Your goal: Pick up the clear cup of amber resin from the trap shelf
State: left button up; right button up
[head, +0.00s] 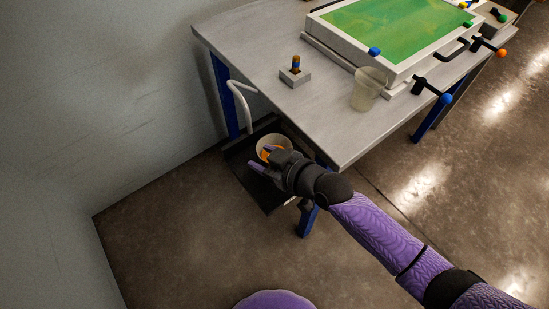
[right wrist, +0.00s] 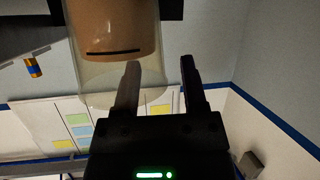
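The clear cup of amber resin (head: 262,143) stands on the dark trap shelf (head: 274,208) below the table's left end. In the right wrist view the cup (right wrist: 95,75) is large at the upper left, with amber resin inside and a dark line on its wall. My right gripper (head: 262,157) is open at the near side of the cup in the head view. Whether a finger touches the cup cannot be told. My left gripper is out of view.
The table (head: 240,40) overhangs the shelf, with a blue leg (head: 307,221) close to my right arm. A white hose (head: 240,88) curves down towards the shelf. A translucent cup (head: 366,92), a small grey block (head: 295,78) and a green bath (head: 395,28) are on the table.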

grip_shut()
